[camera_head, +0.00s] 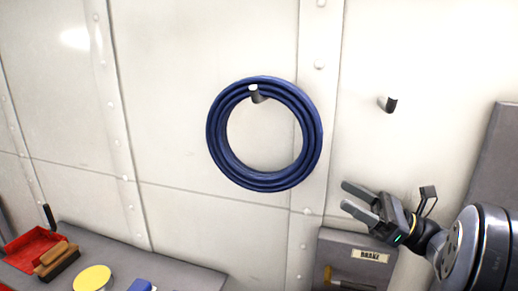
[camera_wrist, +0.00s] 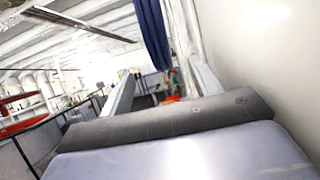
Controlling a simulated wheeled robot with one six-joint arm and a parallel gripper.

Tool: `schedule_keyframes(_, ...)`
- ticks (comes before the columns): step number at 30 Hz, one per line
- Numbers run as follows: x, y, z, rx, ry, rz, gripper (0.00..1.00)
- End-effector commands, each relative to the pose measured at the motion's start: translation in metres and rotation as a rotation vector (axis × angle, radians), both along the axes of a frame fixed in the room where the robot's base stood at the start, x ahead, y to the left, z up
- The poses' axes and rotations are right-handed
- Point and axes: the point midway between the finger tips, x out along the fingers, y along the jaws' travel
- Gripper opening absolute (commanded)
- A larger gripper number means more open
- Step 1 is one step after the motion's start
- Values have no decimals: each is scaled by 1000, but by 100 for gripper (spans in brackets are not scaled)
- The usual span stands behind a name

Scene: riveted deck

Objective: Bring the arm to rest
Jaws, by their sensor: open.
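My gripper (camera_head: 344,196) is at the lower right in the head view, in front of the white wall. Its two grey fingers point left and stand apart with nothing between them. In the wrist view my gripper (camera_wrist: 162,72) shows the two fingers spread. A coiled blue hose (camera_head: 216,135) hangs on a peg (camera_head: 258,95) on the wall, up and left of my gripper and apart from it in the head view. The hose also shows edge-on in the wrist view (camera_wrist: 152,32), beyond the fingers.
A bare peg (camera_head: 388,104) sticks out right of the hose. A grey box labelled BRAKE (camera_head: 342,254) is below my gripper. A bench (camera_head: 185,272) at lower left carries a red dustpan (camera_head: 30,245), a brush (camera_head: 57,262), a yellow disc (camera_head: 92,278) and a blue item (camera_head: 141,286).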

Motion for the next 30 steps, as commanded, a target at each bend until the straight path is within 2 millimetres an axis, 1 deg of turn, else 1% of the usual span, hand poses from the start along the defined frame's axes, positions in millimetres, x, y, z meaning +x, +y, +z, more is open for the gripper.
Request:
schedule_keyframes(5,5,14,2,1,1,5,60)
schedule_keyframes(22,40,112,1,0,1,6,60)
schedule_keyframes(27,49,138,13,0,-1,5,60)
schedule_keyframes(30,53,148,18,-1,0,4,60)
